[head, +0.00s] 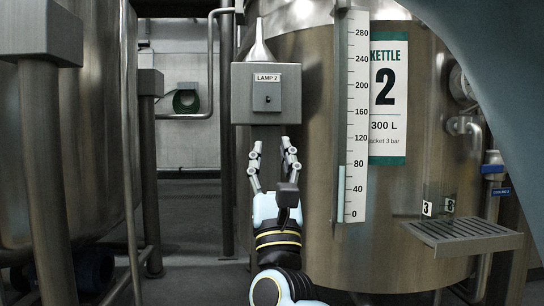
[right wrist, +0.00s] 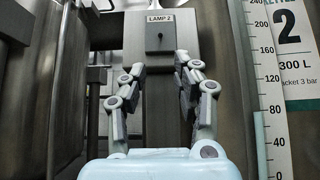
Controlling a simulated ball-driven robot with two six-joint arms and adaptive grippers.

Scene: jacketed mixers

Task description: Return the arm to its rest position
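My right gripper (head: 273,160) is open and empty in the middle of the head view. Its fingers point up at the grey box labelled LAMP 2 (head: 266,108), just below its lower edge in the picture. I cannot tell whether they touch it. In the right wrist view the two fingers of the gripper (right wrist: 158,75) stand apart with nothing between them. The lamp box (right wrist: 158,48) with its small dark switch (right wrist: 160,36) shows beyond them. My left gripper is not in view.
The steel kettle 2 (head: 420,185) fills the right side, with a level scale (head: 353,120) on its front. A slatted shelf (head: 462,236) juts out at lower right. Another steel vessel (head: 95,120) stands at left. Open floor (head: 195,215) lies between them.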

